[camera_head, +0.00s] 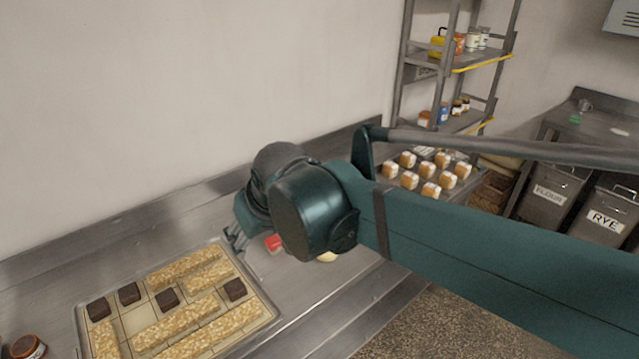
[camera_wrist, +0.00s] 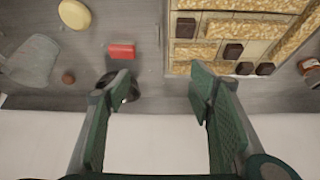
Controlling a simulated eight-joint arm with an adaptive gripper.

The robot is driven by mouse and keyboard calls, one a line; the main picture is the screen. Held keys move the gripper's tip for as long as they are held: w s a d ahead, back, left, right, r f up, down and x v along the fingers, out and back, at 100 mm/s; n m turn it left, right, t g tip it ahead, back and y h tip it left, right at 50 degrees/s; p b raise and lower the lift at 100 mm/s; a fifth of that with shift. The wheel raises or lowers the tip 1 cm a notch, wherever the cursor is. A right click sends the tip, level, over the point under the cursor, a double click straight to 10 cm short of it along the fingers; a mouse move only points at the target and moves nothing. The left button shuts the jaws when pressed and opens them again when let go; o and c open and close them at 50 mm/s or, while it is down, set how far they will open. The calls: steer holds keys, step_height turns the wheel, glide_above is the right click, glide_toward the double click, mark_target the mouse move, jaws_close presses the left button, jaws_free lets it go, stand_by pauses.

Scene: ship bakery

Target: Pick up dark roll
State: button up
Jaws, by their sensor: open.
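Several dark brown, squarish rolls lie on a pale gridded tray (camera_head: 135,320) at the lower left of the head view, among long oat-topped loaves. One dark roll (camera_head: 235,289) is near the tray's right side, another (camera_head: 167,298) near its middle. In the wrist view, dark rolls (camera_wrist: 233,50) show on the tray at the upper right. My gripper (camera_wrist: 160,78) is open and empty, its fingers wide apart. In the head view, my gripper (camera_head: 236,238) is above the counter by the tray's far right corner, partly hidden by my wrist. No roll lies between the fingers.
A red block (camera_wrist: 121,51) and a pale yellow round (camera_wrist: 75,14) lie on the counter beside the tray. A jar (camera_head: 28,347) stands left of the tray. Pale rolls (camera_head: 430,189) sit further right.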

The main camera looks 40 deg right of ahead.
steer(key=w+d+r+m+g+p, duration=0.25)
steer(key=w+d+p, duration=0.35)
steer(key=w+d, duration=1.55)
steer(key=w+d+f+g+p, duration=0.1)
steer(key=w+d+f, duration=0.3)
steer(key=d, duration=0.4)
steer(key=w+d+f+g+p, duration=0.1)
steer(key=w+d+f+p, duration=0.1)
steer(key=d+f, duration=0.5)
steer(key=w+d+f+g+p, duration=0.1)
steer(key=w+d+f, duration=0.4)
steer(key=d, duration=0.4)
steer(key=shift+w+f+m+g, duration=0.35)
steer(key=shift+f, duration=0.25)
steer(key=shift+d+f, duration=0.1)
steer(key=shift+f, duration=0.1)
steer(key=shift+f, duration=0.1)
steer(key=shift+f, duration=1.2)
steer(key=shift+f, duration=0.1)
